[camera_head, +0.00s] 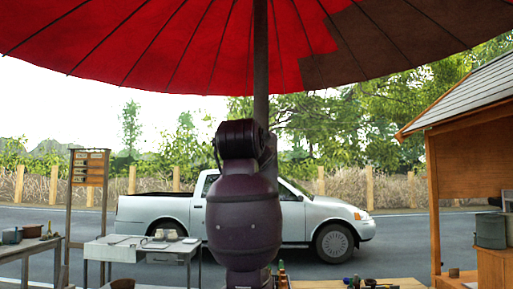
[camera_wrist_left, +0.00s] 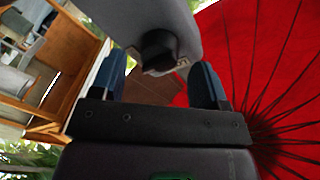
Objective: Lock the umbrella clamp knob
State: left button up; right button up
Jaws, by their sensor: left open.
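The red umbrella canopy (camera_head: 200,45) spreads across the top of the head view, with its dark pole (camera_head: 261,60) running down the middle. My dark purple arm stands in front of the pole and hides its lower part, so I cannot see the clamp there. In the left wrist view, a black knob (camera_wrist_left: 157,48) sticks out of a grey body (camera_wrist_left: 150,18), which looks like the clamp. My left gripper (camera_wrist_left: 158,60) is open, with one blue finger on either side of the knob. Gaps show between the fingers and the knob. My right gripper is not in view.
A grey table (camera_head: 140,250) with small dishes stands at the left, beside a wooden sign stand (camera_head: 88,170). A wooden stall (camera_head: 470,130) is at the right. Small items lie on a tabletop (camera_head: 405,284) at the bottom. A white pickup truck (camera_head: 330,215) is parked behind.

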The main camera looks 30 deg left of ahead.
pick_arm(q)
jog(key=shift+x, duration=1.05)
jog(key=shift+c, duration=0.4)
jog(key=c, duration=0.8)
jog(key=shift+c, duration=0.2)
jog(key=shift+d+f+n+y+b, duration=0.1)
jog(key=shift+n+y+b, duration=0.3)
jog(key=shift+n, duration=4.35)
jog(key=shift+d+n+y+b, duration=0.15)
jog(key=shift+n+y, duration=0.45)
jog(key=shift+n, duration=4.15)
jog(key=shift+a, duration=0.1)
